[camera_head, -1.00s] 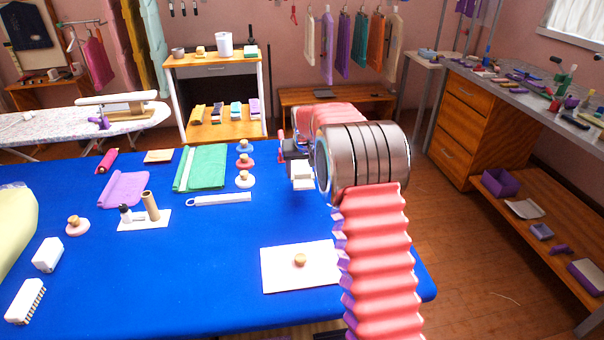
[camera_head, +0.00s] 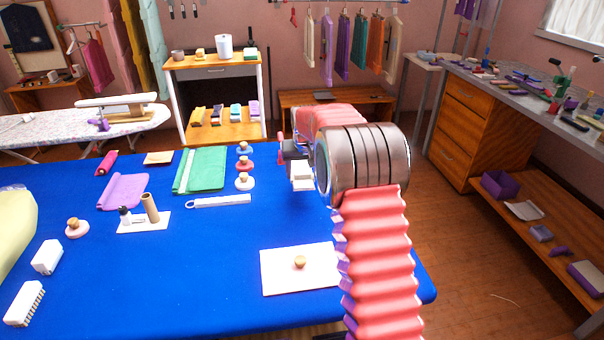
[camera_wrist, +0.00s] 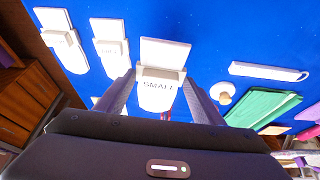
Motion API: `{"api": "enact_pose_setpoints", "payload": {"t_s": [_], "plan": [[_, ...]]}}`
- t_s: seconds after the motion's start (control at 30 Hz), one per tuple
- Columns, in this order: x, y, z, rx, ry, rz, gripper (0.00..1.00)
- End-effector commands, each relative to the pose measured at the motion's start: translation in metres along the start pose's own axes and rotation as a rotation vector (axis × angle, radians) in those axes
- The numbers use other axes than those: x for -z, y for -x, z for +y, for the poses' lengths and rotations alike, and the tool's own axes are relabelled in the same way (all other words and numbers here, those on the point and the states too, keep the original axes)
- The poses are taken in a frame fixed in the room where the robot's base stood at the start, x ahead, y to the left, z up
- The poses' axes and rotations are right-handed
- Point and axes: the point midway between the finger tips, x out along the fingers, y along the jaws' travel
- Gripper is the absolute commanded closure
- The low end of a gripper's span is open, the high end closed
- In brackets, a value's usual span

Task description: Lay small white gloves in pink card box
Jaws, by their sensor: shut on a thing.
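White gloves with a cuff part and a "SMALL" label (camera_wrist: 158,92) are between the two dark fingers of my gripper (camera_wrist: 158,80) in the wrist view. The fingers are shut on them. In the head view the white gloves (camera_head: 302,178) show beside my arm, over the right part of the blue table; whether they touch the cloth I cannot tell. Two more white labelled pieces (camera_wrist: 60,40) and (camera_wrist: 108,42) lie to the left in the wrist view. I cannot make out a pink card box in either view; my arm hides part of the table.
The blue table (camera_head: 210,270) holds a pale board with a knob (camera_head: 285,275), green folded cloth (camera_head: 205,170), a white strip (camera_head: 220,201), knobbed discs (camera_head: 244,181), a purple cloth (camera_head: 124,191) and white brushes (camera_head: 25,303). The table's front middle is clear.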

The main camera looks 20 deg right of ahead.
Motion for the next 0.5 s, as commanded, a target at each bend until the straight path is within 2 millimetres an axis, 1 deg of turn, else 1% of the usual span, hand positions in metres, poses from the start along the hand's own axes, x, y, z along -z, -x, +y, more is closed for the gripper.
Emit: {"api": "enact_pose_setpoints", "payload": {"t_s": [0.1, 0.5], "plan": [[0.004, 0.010, 0.000, 0.000, 0.000, 0.002, 0.61], [0.018, 0.041, 0.000, 0.000, 0.000, 0.002, 0.61]]}}
